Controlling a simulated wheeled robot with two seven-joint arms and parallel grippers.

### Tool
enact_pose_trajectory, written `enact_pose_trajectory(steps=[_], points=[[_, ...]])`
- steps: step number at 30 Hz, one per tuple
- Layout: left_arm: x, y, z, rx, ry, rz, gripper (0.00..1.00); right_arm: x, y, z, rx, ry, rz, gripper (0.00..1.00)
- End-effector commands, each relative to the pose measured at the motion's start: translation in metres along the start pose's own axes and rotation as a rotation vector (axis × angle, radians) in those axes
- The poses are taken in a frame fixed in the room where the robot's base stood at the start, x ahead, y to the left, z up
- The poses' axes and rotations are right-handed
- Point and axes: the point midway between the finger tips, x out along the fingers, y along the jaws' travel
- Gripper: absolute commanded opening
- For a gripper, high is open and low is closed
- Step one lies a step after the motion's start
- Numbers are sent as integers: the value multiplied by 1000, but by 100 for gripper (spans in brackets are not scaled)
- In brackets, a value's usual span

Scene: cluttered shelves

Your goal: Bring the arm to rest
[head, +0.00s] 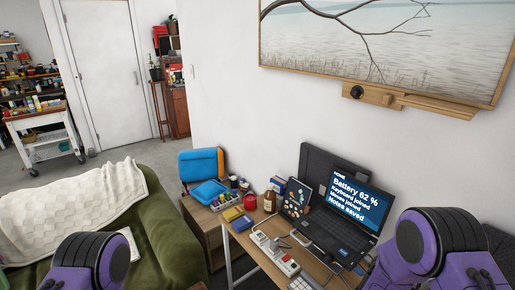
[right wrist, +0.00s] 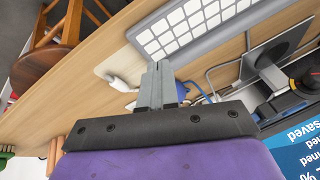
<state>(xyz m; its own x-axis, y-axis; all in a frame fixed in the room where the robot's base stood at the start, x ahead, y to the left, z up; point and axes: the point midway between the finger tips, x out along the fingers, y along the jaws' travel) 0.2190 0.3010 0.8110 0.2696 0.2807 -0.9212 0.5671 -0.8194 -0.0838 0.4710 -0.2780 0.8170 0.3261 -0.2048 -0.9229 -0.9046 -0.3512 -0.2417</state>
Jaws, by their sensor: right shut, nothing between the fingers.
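My right gripper (right wrist: 159,68) shows in the right wrist view with its two grey fingers together and nothing between them. It is over the wooden desk (right wrist: 75,85), with the white keyboard (right wrist: 185,35) just beyond the fingertips. I cannot tell how high it is above the desk. In the head view only purple links of my two arms show, at the bottom left and bottom right. My left gripper is not in view.
A laptop (head: 335,232) with a lit screen stands on the desk, beside bottles and small items. Grey floor is open near the white door (head: 105,70). A wooden stool (right wrist: 70,20) shows in the wrist view.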

Motion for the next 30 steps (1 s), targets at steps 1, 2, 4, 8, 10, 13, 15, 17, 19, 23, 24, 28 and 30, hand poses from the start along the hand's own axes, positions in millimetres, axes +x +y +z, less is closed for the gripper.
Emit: enact_pose_trajectory(steps=[1,2,4,8,10,13,15,17,19,23,24,28,30], points=[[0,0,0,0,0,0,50,1,38,6,-79,22,42,0],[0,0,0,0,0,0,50,1,60,9,-133,37,59,0],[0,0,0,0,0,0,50,-6,105,16,-259,60,90,0],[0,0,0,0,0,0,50,-28,174,30,-462,66,114,0],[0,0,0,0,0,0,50,-44,204,38,-555,53,115,0],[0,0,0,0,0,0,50,-71,240,50,-665,20,104,0],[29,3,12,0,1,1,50,-43,248,59,-675,23,92,0],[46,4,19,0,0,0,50,-26,251,65,-673,24,92,0],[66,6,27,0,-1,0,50,-6,256,71,-672,25,92,0],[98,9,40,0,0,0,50,26,264,81,-671,25,92,0],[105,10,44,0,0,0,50,34,266,84,-671,25,92,0],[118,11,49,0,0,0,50,46,269,88,-670,26,92,0],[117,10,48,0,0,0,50,45,269,87,-670,26,92,0]])
